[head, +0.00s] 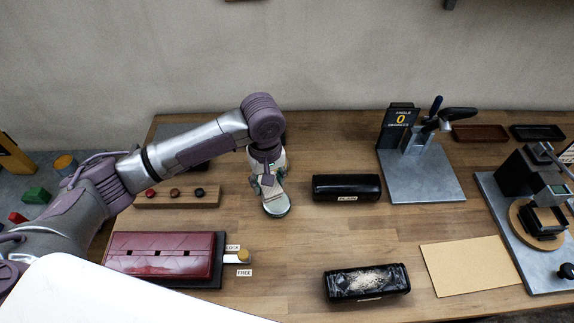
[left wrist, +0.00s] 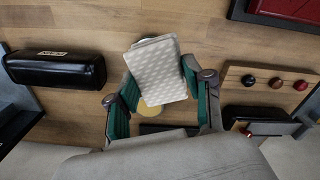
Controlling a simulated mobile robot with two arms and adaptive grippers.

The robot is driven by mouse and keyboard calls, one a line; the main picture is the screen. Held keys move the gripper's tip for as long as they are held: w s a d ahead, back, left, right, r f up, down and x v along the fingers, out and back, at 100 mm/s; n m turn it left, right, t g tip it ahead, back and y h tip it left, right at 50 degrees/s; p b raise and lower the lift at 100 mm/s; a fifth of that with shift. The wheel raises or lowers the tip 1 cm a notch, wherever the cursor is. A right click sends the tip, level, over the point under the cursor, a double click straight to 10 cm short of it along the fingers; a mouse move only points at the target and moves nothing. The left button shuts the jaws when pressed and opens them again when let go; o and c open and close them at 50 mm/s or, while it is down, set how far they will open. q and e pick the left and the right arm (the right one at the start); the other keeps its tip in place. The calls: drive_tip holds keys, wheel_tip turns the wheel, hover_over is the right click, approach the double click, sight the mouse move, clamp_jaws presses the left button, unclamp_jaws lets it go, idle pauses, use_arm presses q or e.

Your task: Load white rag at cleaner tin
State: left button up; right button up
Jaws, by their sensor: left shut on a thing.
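My left gripper (head: 270,182) reaches down over the middle-left of the wooden bench. In the left wrist view its teal fingers (left wrist: 160,95) are shut on the white rag (left wrist: 157,70), a folded, quilted pad. A round, green-edged thing, apparently the cleaner tin (head: 277,211), shows just below the fingers. I cannot tell whether the rag touches the tin. My right gripper is not in view.
A labelled black case (head: 346,188) lies close right of the gripper. A wooden block with buttons (head: 177,197) and a red wallet-like case (head: 160,255) lie left. A metal stand (head: 421,175) stands back right.

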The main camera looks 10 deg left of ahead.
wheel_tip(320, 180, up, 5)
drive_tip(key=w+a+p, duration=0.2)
drive_tip(key=p, duration=0.1)
use_arm(q)
drive_tip(key=w+f+n, duration=0.1)
drive_tip(key=w+f+n+b, duration=0.1)
drive_tip(key=f+n, duration=0.1)
drive_tip(key=w+f+n, duration=0.1)
drive_tip(key=f, duration=0.1)
drive_tip(key=shift+w+d, duration=0.3)
drive_tip(key=b, duration=0.6)
hover_over(277, 202)
wheel_tip(277, 202, down, 4)
drive_tip(key=shift+a+f, duration=0.1)
drive_tip(key=shift+f+b, duration=0.4)
drive_tip(key=shift+b, duration=0.35)
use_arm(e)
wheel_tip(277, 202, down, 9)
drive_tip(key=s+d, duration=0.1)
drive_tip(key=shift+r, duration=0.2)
use_arm(q)
drive_tip(key=shift+r, duration=0.1)
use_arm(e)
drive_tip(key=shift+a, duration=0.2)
use_arm(q)
drive_tip(key=shift+f, duration=0.55)
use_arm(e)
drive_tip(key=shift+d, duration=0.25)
